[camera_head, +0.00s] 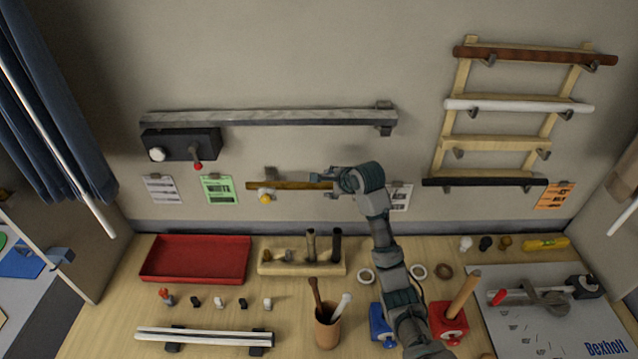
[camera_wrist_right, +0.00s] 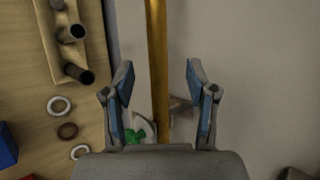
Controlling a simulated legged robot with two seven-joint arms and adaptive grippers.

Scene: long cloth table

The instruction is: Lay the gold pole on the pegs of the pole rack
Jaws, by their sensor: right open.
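The gold pole (camera_head: 288,185) lies level against the wall, left of my right gripper (camera_head: 322,179). In the right wrist view the pole (camera_wrist_right: 157,60) runs up and down between the two spread fingers of my right gripper (camera_wrist_right: 160,88), with gaps on both sides. The gripper is open, and the pole's right end is hidden by it in the head view. The pole rack (camera_head: 451,110) is a wooden ladder frame on the wall at upper right. It bears a brown, a white and a dark pole; the pegs (camera_head: 459,153) of its third rung are bare. My left gripper is not in view.
A long grey rail (camera_head: 270,117) and a black box (camera_head: 180,145) are on the wall above the gold pole. On the table below are a red tray (camera_head: 195,259), a wooden holder (camera_head: 300,264) and a brown cup (camera_head: 327,327). The wall between gripper and rack is mostly clear.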

